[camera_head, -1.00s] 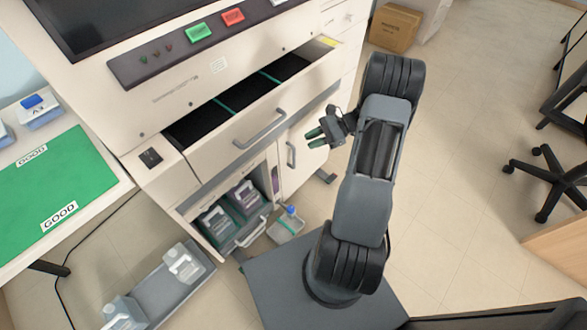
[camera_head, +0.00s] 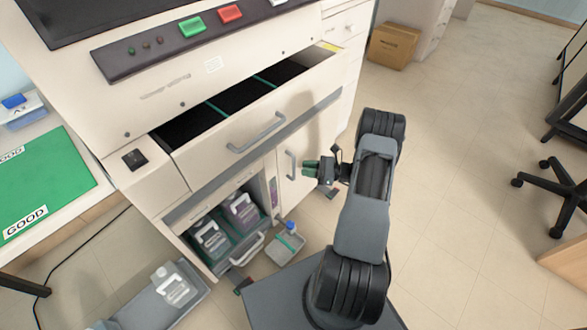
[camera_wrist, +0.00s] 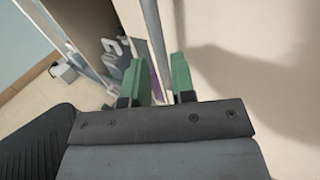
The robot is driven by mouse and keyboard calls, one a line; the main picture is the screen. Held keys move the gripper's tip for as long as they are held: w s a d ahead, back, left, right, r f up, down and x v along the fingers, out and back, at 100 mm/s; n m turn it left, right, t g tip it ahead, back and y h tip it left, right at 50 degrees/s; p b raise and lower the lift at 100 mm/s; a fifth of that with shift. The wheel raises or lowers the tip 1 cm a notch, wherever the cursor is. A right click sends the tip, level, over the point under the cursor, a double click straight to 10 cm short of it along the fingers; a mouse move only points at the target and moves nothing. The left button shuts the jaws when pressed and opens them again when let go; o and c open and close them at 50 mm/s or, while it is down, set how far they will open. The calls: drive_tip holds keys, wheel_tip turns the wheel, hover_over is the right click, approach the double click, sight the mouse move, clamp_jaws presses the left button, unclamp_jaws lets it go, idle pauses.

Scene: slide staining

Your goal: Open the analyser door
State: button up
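The analyser (camera_head: 215,70) is a large cream machine. Its closed lower right door (camera_head: 312,135) carries a vertical grey handle (camera_head: 291,165). My gripper (camera_head: 306,169), with green fingertips, is right beside that handle in the head view. In the wrist view the two green fingers (camera_wrist: 162,80) stand apart with nothing held. A grey bar, seemingly the handle (camera_wrist: 154,35), runs down the picture between them. I cannot tell whether it is within their reach or touching. The door face (camera_wrist: 250,70) fills the right side of the wrist view.
A wide drawer (camera_head: 257,131) stands open above the door. Left of the door is an open compartment with bottles (camera_head: 240,210). A small tray with a blue-capped bottle (camera_head: 287,246) is on the floor below. Open floor (camera_head: 450,150) lies to the right.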

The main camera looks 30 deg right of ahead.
sight(294, 178)
drive_tip(key=shift+b+x, duration=0.35)
drive_tip(key=shift+x, duration=2.2)
drive_tip(key=shift+c, duration=0.4)
clamp_jaws()
